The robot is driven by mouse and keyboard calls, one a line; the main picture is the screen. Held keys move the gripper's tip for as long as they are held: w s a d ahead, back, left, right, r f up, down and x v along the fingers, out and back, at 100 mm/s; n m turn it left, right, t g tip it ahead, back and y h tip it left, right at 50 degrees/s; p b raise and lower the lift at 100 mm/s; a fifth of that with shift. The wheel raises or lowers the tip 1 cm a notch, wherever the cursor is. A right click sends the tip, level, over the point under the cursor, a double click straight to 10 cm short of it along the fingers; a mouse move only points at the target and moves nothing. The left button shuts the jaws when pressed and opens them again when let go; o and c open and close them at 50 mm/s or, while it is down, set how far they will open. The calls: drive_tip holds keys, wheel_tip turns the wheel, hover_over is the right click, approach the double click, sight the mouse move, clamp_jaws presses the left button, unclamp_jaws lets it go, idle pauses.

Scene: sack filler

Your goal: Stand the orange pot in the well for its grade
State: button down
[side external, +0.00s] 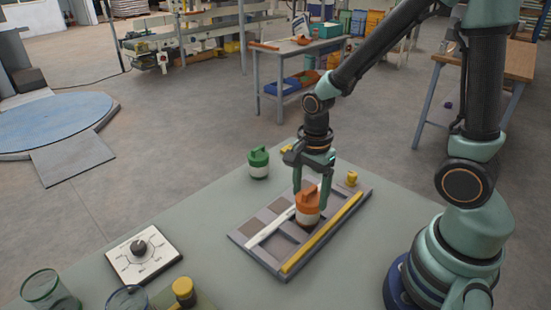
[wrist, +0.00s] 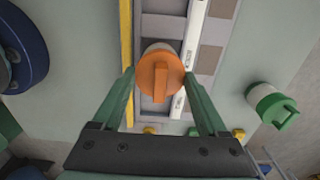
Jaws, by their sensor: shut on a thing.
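The orange pot (side external: 307,206) has an orange lid with a raised grip and a pale body. My gripper (side external: 313,199) points down and is shut on it, one finger on each side. In the wrist view the orange pot (wrist: 160,75) sits between the fingertips (wrist: 160,78). The pot is upright over the grey tray (side external: 247,243), in the strip between its white bar (side external: 270,229) and yellow bar (side external: 322,233). I cannot tell whether its base is inside a well or just above one. The pot hides the tray directly beneath it.
A green-lidded pot (side external: 258,162) stands on the table behind the tray. A small yellow piece (side external: 351,178) is near the tray's far end. A dial plate (side external: 143,254), a yellow-lidded jar (side external: 184,291) and glass jars (side external: 48,290) are at the front left. Table between dial and tray is clear.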

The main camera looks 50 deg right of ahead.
drive_tip(key=shift+f, duration=0.4)
idle(0.8)
unclamp_jaws()
drive_tip(key=shift+r, duration=0.15)
drive_tip(key=shift+r, duration=3.9)
